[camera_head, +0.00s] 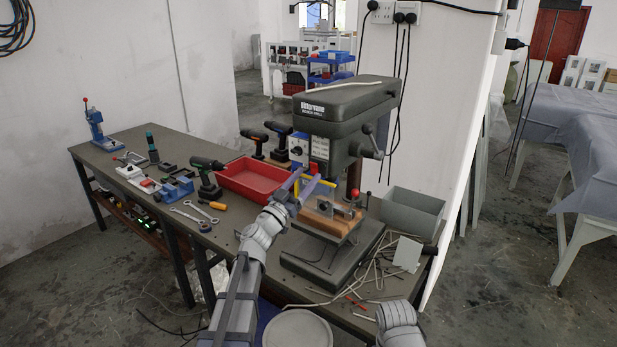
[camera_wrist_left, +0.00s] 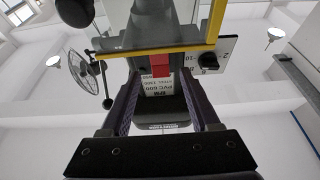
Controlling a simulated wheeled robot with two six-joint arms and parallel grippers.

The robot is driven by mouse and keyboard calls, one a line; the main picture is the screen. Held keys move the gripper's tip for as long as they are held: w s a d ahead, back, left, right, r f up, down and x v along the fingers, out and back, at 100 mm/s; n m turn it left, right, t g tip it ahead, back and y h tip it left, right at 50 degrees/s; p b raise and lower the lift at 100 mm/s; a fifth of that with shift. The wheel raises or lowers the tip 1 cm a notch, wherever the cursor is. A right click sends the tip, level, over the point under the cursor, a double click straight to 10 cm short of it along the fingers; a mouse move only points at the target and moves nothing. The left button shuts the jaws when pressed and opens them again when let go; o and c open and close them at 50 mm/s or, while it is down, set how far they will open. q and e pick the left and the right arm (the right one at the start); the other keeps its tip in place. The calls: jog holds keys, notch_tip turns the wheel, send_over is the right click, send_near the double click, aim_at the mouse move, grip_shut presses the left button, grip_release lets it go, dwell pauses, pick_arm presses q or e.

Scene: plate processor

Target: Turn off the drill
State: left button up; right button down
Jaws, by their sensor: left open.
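The drill is a dark grey-green bench drill (camera_head: 345,105) standing on the workbench, with a lever handle on its right side. A red switch part (camera_head: 313,169) sits low on its front; in the left wrist view the red part (camera_wrist_left: 160,65) shows ahead of the fingers, roughly centred, by a printed label. A black knob (camera_wrist_left: 208,60) on a white plate is right of it there. My left gripper (camera_head: 309,175) is open in front of the drill, its fingers pointing at the red part. I cannot tell whether they touch it. My right gripper is out of view.
A yellow bar (camera_wrist_left: 165,49) crosses just beyond my left fingertips. A red tray (camera_head: 246,187) and hand drills stand left of the drill, a grey bin (camera_head: 410,213) at its right. Bent rods lie near the bench's front right. Hand tools cover the bench's left part.

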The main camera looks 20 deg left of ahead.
pick_arm(q)
jog(key=b+v, duration=0.1)
jog(key=v, duration=0.4)
jog(key=shift+s+a+f, duration=0.1)
jog(key=shift+s, duration=0.15)
jog(key=s+d+f+m+g+h+p, duration=0.1)
jog(key=s+d+f+m+g+h, duration=0.1)
jog(key=s+d+f+g, duration=0.45)
jog(key=s+d+f+m+g+h, duration=0.1)
jog(key=d+f+m+g, duration=0.15)
jog(key=d, duration=0.75)
jog(key=s+d+f+m+g+h+p, duration=0.15)
jog(key=s+d+f+g, duration=0.3)
jog(key=d, duration=0.45)
jog(key=s+d+f+n+g+y, duration=0.2)
jog(key=s+f+g+y, duration=0.35)
jog(key=s+f, duration=0.3)
jog(key=s+a+f+n+g+y+p, duration=0.1)
jog(key=s+a+f+n+g+y, duration=0.1)
jog(key=s+a+y, duration=0.6)
jog(key=shift+s+f+n+p, duration=0.4)
jog(key=shift+s+f+n, duration=0.05)
jog(key=shift+n, duration=0.65)
